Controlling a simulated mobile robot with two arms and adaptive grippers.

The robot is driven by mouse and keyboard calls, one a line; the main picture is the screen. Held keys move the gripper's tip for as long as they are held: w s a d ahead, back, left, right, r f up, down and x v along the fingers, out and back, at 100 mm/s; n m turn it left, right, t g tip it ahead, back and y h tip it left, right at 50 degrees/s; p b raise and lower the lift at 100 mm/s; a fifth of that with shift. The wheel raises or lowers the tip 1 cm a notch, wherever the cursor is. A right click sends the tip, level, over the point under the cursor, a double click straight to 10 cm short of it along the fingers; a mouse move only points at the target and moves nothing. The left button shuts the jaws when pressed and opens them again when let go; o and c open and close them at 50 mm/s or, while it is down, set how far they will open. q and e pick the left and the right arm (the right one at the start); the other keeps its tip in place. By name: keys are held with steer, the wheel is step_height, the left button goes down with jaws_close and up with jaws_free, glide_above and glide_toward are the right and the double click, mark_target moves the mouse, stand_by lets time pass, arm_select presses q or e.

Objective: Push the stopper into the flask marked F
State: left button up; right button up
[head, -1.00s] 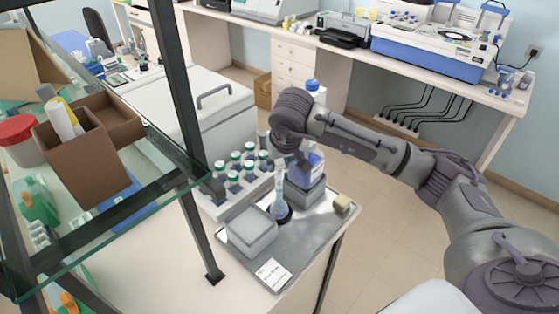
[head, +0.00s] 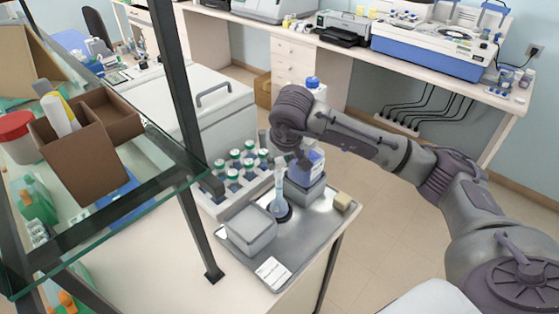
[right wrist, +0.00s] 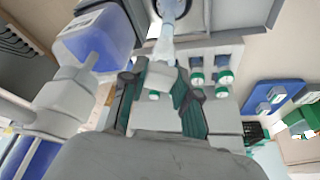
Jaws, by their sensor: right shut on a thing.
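The flask (head: 278,206), with pale blue liquid, stands upright in a dark ring on the metal tray (head: 318,226). Its letter is not readable. In the right wrist view the flask (right wrist: 165,42) lies just beyond my fingertips, its neck pointing at them. My right gripper (right wrist: 158,92) is shut on a small pale piece, apparently the stopper (right wrist: 159,78), right at the flask's mouth. I cannot tell how far it sits in the neck. In the head view my right gripper (head: 284,152) is above the flask, partly hidden by my wrist. My left gripper is not in view.
A bottle of blue liquid (head: 308,166) on a grey block stands close beside the flask. Green-capped vials (head: 236,165) stand behind left. A glass shelf (head: 160,190) with a dark frame stands left.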

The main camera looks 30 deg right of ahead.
steer(key=shift+b, duration=0.3)
stand_by(0.9)
steer(key=shift+f+b, duration=0.7)
steer(key=shift+b, duration=0.3)
stand_by(0.7)
steer(key=o, duration=1.2)
steer(key=shift+o, duration=0.2)
steer(key=shift+r, duration=0.2)
steer(key=shift+r+p, duration=1.45)
steer(key=shift+r, duration=1.4)
steer(key=shift+c, duration=0.2)
jaws_close()
